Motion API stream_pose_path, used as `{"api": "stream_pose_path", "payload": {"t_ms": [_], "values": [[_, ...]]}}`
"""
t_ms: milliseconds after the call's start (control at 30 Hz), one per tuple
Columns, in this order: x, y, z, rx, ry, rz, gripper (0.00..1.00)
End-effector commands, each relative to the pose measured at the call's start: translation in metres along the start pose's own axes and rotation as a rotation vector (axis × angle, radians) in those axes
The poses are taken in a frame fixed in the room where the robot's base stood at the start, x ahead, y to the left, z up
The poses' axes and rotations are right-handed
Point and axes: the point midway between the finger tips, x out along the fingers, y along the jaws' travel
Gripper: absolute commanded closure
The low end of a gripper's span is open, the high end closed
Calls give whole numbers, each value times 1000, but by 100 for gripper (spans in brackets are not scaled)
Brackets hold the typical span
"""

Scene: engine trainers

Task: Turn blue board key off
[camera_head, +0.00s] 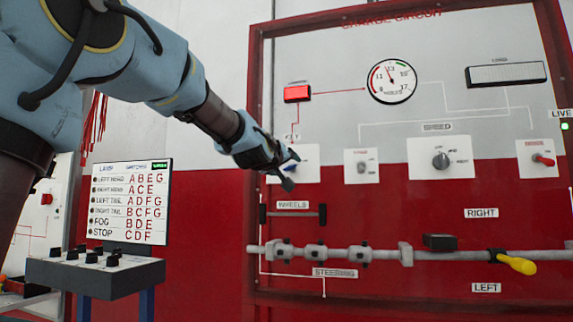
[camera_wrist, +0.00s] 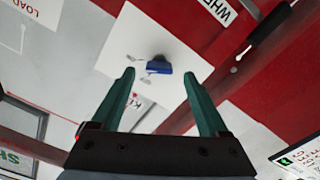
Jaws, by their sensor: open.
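The blue key (camera_wrist: 159,69) sits on a white plate (camera_wrist: 125,48) on the charge circuit board, with small markings beside it. In the wrist view it lies between and just beyond the fingertips, apart from them. In the head view the white key plate (camera_head: 307,165) is partly covered by my gripper (camera_head: 291,171), and the key is mostly hidden. My gripper is open and empty, with its dark green fingers pointing at the plate. The exact angle of the key is hard to tell.
The board also carries a speed knob (camera_head: 440,160), a load switch (camera_head: 361,167), a red switch (camera_head: 543,159) and a round gauge (camera_head: 391,81). A wheels bar (camera_head: 293,214) and steering rod (camera_head: 380,254) stick out below. A lamp panel (camera_head: 128,200) stands left.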

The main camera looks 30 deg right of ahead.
Motion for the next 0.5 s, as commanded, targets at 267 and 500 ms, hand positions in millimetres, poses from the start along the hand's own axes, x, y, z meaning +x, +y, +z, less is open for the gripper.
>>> {"api": "stream_pose_path", "payload": {"t_ms": [267,500], "values": [[26,0,0,0,-1,-1,22],[28,0,0,0,0,0,22]]}}
